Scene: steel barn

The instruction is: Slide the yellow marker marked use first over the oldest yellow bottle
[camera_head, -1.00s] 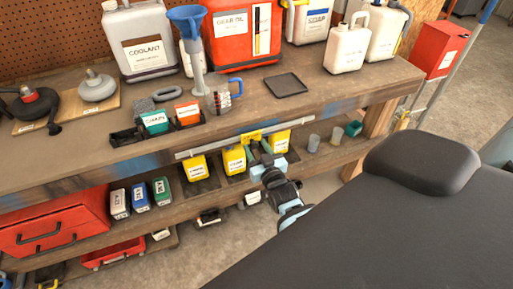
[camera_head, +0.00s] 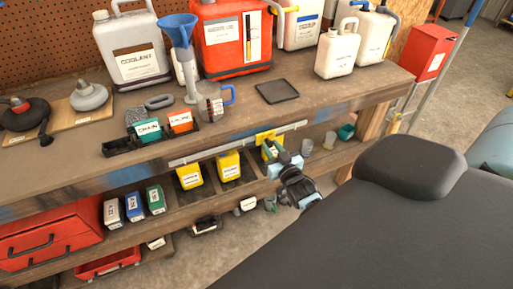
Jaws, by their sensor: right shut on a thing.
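The yellow marker (camera_head: 265,136) sits on a pale rail (camera_head: 215,152) along the front edge of the workbench; its lettering is too small to read. Three yellow bottles stand on the shelf below: a left one (camera_head: 189,177), a middle one (camera_head: 229,165) and a right one (camera_head: 268,152). The marker is above the right bottle. My right gripper (camera_head: 275,148) is at the marker, shut on it, and partly hides the right bottle. I cannot read any dates on the bottle labels. My left gripper is not in view.
The bench (camera_head: 330,95) carries a coolant jug (camera_head: 133,50), a red oil can (camera_head: 232,62), a blue funnel (camera_head: 178,30) and a black tray (camera_head: 277,91). Small cups (camera_head: 306,146) stand right of the bottles on the shelf.

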